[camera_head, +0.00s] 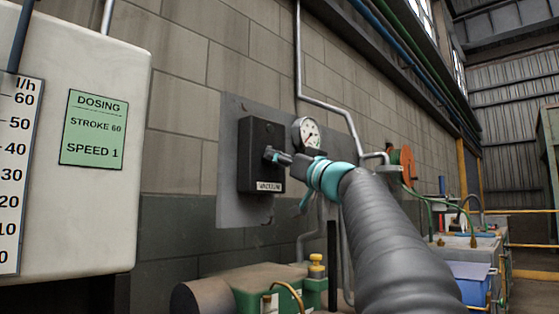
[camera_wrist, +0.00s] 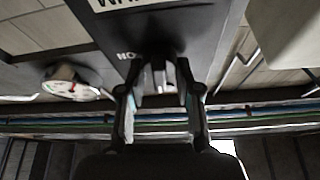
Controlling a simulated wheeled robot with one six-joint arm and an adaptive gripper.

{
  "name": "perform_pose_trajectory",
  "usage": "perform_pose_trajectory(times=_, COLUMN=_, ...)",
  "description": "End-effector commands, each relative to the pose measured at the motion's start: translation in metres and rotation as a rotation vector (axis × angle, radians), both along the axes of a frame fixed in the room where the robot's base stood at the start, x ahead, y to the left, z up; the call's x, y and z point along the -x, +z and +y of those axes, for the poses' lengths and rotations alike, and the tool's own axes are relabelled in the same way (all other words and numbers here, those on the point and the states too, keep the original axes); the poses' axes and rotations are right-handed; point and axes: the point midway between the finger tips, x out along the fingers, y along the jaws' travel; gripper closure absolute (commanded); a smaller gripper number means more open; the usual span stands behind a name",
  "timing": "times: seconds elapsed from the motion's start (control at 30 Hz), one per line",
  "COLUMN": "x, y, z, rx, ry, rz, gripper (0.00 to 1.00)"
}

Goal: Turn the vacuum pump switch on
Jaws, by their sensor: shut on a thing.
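The vacuum pump switch is a black box (camera_head: 260,140) on a grey wall plate, with a VACUUM label (camera_head: 269,186) at its bottom. My gripper (camera_head: 275,156) reaches the front of the box from the right, at about its middle height. In the wrist view the two fingers of my gripper (camera_wrist: 158,80) stand on either side of the switch's small handle (camera_wrist: 158,84), close against the dark box face (camera_wrist: 165,25). The gripper is shut on the handle. The fingers hide much of the handle, so its exact angle is hard to tell. Light lettering shows beside it.
A round gauge (camera_head: 306,133) sits just right of the box, with a pipe running past it. A white dosing tank (camera_head: 75,215) stands at the left. A green pump with a yellow cap (camera_head: 316,266) is below. A cluttered bench (camera_head: 470,243) stands at the right.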

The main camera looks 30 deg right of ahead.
Motion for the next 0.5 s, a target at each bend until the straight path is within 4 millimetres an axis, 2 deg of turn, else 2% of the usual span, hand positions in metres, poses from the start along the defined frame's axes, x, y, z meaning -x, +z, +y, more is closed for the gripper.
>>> perform_pose_trajectory(times=0.5, x=-0.0007, y=0.0009, z=-0.0015, rx=-0.42, ry=-0.001, rz=0.152, gripper=1.0)
